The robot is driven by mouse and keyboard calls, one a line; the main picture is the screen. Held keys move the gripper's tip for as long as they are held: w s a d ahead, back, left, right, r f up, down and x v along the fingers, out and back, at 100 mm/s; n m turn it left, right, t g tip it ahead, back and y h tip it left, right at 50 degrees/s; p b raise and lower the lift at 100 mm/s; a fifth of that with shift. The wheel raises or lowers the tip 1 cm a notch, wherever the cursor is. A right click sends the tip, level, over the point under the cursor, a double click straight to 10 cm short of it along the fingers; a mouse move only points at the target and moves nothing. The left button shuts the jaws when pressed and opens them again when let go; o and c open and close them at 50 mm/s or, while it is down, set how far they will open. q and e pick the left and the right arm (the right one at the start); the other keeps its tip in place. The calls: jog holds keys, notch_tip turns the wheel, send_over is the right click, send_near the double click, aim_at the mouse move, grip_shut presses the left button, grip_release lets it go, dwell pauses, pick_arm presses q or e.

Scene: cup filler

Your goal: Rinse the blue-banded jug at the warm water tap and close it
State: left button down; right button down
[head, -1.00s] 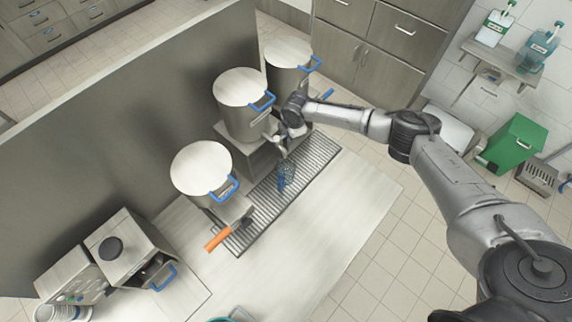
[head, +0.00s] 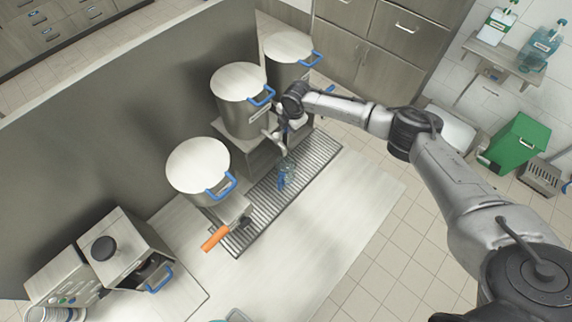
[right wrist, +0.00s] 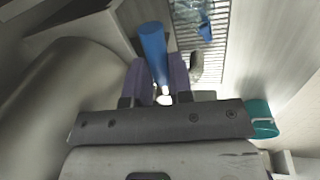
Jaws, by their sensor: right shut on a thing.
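The clear jug with blue on it (head: 286,172) stands on the ribbed drip tray (head: 322,160), below the tap of the middle steel urn (head: 240,112). Part of it also shows at the top of the right wrist view (right wrist: 205,28). My right gripper (head: 287,133) is at that middle tap, just above the jug. In the right wrist view its fingers are shut on a blue tap handle (right wrist: 153,45). The tap's spout is partly hidden, and I cannot tell whether water runs. The urn's label is too small to read. My left gripper is out of view.
A nearer urn (head: 198,165) has an orange tap handle (head: 215,238) reaching over the counter. A far urn (head: 288,48) has a blue one (head: 325,90). A steel machine (head: 125,250) stands at lower left. The counter (head: 310,235) in front of the tray is clear.

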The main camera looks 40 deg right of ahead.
jog(key=shift+w+f+n+b, duration=0.15)
jog(key=shift+n+b, duration=0.15)
jog(key=shift+b, duration=0.15)
jog(key=shift+w+n, duration=0.15)
jog(key=shift+n, duration=0.15)
jog(key=shift+b, duration=0.3)
